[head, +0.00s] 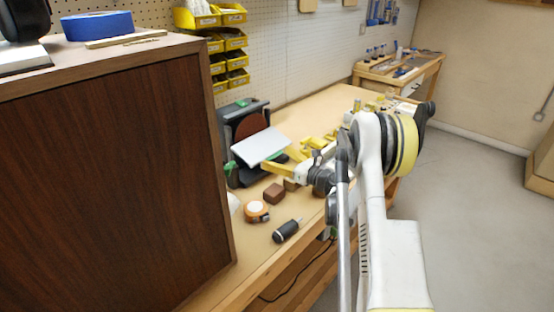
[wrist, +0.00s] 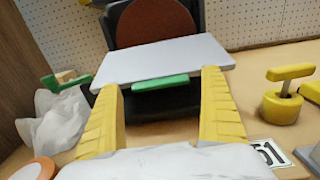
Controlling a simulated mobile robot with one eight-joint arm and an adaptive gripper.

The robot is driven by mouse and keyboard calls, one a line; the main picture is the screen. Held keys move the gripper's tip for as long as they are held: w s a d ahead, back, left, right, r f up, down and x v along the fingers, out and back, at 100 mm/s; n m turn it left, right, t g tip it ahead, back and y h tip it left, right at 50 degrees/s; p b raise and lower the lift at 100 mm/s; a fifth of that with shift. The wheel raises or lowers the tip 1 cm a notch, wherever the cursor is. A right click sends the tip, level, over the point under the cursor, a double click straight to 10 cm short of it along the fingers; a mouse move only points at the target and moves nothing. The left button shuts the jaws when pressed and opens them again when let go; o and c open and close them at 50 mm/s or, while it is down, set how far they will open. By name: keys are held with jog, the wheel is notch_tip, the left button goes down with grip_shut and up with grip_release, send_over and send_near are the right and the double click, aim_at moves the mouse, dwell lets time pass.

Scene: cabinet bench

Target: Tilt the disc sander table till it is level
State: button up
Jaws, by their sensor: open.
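The disc sander stands on the bench, with a dark body (head: 236,172) and a reddish-brown disc (head: 249,125). Its light grey table (head: 261,146) sits in front of the disc; it also shows in the wrist view (wrist: 165,58). The table seems to slope down towards my gripper, but the exact angle is hard to tell. A green tab (wrist: 160,82) is at the middle of its near edge. My gripper (head: 278,158) is open, its yellow fingers on either side of the tab in the wrist view (wrist: 162,82). I cannot tell whether either finger touches the table.
A brown block (head: 274,193), an orange-and-white round item (head: 256,211) and a dark cylinder (head: 287,231) lie on the near bench. A tall wooden cabinet (head: 110,180) stands left. A yellow knobbed object (wrist: 283,98) and a crumpled white bag (wrist: 52,118) flank the sander.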

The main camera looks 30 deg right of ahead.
jog(key=c, duration=1.4)
jog(key=r+p, duration=0.1)
jog(key=r+g+p, duration=0.2)
jog(key=p, duration=0.1)
jog(key=shift+s+r+h, duration=0.2)
jog(key=shift+s+h, duration=0.05)
jog(key=shift+h, duration=0.15)
jog(key=shift+c, duration=0.2)
jog(key=shift+d+r+g+p, duration=0.1)
jog(key=shift+r+g+p, duration=0.55)
jog(key=shift+p, duration=0.35)
jog(key=shift+f+h, duration=0.2)
jog(key=shift+h, duration=0.1)
jog(key=o, duration=1.4)
jog(key=shift+o, duration=0.2)
